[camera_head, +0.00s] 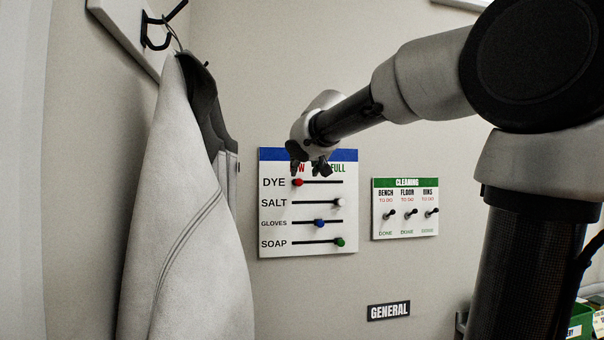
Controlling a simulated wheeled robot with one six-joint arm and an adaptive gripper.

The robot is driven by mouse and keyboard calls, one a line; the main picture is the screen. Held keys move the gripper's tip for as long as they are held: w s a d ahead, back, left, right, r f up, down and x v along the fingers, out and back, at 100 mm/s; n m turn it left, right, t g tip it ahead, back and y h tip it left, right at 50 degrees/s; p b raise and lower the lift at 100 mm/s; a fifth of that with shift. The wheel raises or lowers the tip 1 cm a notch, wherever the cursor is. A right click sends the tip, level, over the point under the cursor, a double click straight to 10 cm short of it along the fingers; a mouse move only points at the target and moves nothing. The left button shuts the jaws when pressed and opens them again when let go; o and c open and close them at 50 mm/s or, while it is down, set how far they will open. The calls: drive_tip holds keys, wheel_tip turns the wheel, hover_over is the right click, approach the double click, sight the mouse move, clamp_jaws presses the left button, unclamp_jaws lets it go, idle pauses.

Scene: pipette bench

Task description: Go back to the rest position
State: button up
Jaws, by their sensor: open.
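My gripper (311,169) is at the end of my arm, which reaches in from the right. It is open, with its dark fingertips pointing down in front of the upper part of a white wall board (270,222) with a blue top strip. The fingers hide part of the board's heading. The red knob (298,182) on the DYE row is at the left end of its slot, just below the fingertips. I cannot tell whether the fingers touch it. I see nothing held between the fingers.
A pale coat (185,230) hangs from a hook (155,32) at the left. The SALT knob (339,202), blue GLOVES knob (319,223) and green SOAP knob (340,242) sit below. A CLEANING board (405,228) and a GENERAL sign (388,311) are on the wall.

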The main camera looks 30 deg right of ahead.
drive_tip(key=shift+s+a+r, duration=0.1)
drive_tip(key=shift+s+r, duration=0.05)
drive_tip(key=shift+s, duration=0.25)
drive_tip(key=s+d+f+n+g, duration=0.2)
drive_tip(key=s+f+g, duration=0.15)
drive_tip(key=f, duration=0.65)
drive_tip(key=s+a+f+g+y, duration=0.2)
drive_tip(key=s+f, duration=0.8)
drive_tip(key=s, duration=0.3)
drive_tip(key=s+a+f+n+g+y, duration=0.1)
drive_tip(key=s+a+f+g, duration=0.2)
drive_tip(key=s+f, duration=0.7)
drive_tip(key=s, duration=0.4)
drive_tip(key=shift+y, duration=0.4)
drive_tip(key=shift+r, duration=0.1)
